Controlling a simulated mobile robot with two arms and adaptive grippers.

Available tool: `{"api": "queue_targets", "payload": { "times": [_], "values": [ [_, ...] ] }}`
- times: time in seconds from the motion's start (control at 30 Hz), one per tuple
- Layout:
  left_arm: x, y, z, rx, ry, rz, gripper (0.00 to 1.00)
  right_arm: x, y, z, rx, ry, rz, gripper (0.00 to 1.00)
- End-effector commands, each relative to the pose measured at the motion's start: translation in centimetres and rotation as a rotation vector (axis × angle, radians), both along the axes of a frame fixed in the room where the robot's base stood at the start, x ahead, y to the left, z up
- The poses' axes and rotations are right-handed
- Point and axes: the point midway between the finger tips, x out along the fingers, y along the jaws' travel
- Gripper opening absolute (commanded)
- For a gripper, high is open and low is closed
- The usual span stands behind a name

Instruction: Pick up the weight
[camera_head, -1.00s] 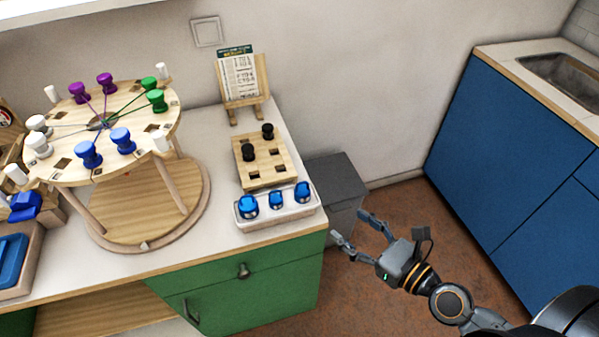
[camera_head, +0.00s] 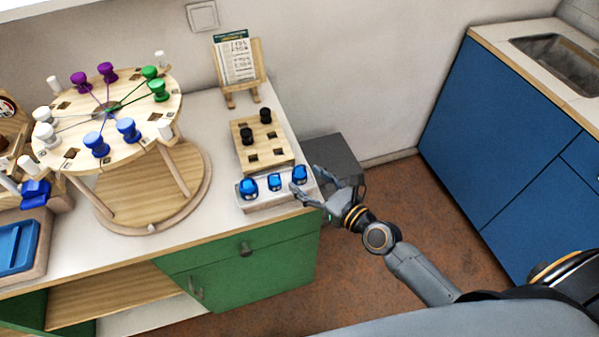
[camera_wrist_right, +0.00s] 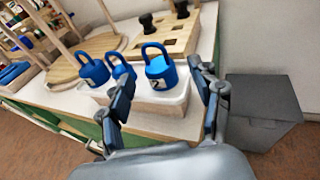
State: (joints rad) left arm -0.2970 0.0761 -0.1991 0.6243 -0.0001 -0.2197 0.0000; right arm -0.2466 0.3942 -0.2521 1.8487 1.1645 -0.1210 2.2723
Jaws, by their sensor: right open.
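Three blue weights with loop handles sit in a white-topped tray (camera_head: 263,203) at the counter's front right corner. They are the left weight (camera_head: 248,187), the middle weight (camera_head: 274,182) and the right weight (camera_head: 299,174). My right gripper (camera_head: 301,185) is open at the tray's right end, close to the right weight. In the right wrist view, the right weight (camera_wrist_right: 161,72) shows a number on its face and stands between and beyond the open fingers (camera_wrist_right: 163,95). Whether a finger touches it cannot be told. My left gripper is not in view.
A wooden block (camera_head: 262,145) with square holes and two black pegs stands behind the tray. A round wooden bead board (camera_head: 110,110) on legs stands to the left. A grey bin (camera_head: 335,158) is on the floor right of the counter.

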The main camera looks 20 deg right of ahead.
Motion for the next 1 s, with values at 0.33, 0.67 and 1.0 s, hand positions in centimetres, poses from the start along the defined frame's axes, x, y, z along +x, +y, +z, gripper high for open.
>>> {"api": "queue_targets", "payload": {
  "times": [0.33, 0.67, 1.0],
  "values": [
    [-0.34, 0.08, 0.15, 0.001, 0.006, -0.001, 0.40, 1.11, 0.55, -0.19, 0.000, 0.000, 0.001, 0.64],
    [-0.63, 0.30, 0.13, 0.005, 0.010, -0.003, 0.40, 1.09, 0.51, -0.18, -0.001, 0.000, 0.000, 0.01],
    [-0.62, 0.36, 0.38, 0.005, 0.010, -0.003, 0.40, 1.14, 0.52, 0.31, 0.001, -0.002, -0.001, 0.00]
  ]
}}
